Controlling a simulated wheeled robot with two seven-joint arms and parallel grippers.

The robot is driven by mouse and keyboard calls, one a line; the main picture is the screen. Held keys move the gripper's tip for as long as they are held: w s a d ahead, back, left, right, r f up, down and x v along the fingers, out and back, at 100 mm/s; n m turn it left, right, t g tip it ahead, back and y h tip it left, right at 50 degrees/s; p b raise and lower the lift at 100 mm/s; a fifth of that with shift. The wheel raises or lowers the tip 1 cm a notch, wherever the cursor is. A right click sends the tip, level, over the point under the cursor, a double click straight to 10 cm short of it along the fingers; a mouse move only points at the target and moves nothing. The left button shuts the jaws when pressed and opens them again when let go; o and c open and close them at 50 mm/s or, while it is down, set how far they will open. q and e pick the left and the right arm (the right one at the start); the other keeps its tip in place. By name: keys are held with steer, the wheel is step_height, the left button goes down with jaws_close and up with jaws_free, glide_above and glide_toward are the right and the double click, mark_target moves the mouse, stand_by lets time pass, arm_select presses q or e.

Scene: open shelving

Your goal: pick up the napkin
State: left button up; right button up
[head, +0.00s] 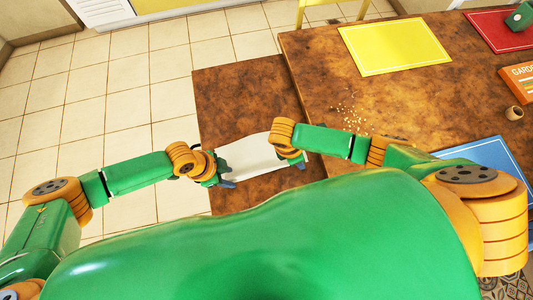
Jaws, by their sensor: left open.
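A white napkin (250,155) is seen over the brown lower surface (235,95) at the left of the table. Both of its ends are partly covered by my grippers. My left gripper (225,174) is open at the napkin's left end. I cannot tell whether its fingers touch the cloth. My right gripper (297,162) is at the napkin's right end. Its fingers are mostly hidden behind its orange wrist, so its jaws cannot be read.
The brown table (325,75) carries scattered crumbs (353,117), a yellow mat (395,45), a red mat (490,28) with a green block (520,17), a blue mat (490,155), an orange book (520,80) and a small brown cup (514,113). Tiled floor lies left.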

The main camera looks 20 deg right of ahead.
arm_select(q)
jaws_close()
arm_select(e)
jaws_close()
arm_select(q)
steer(key=shift+r, duration=0.1)
arm_select(e)
steer(key=shift+r, duration=0.1)
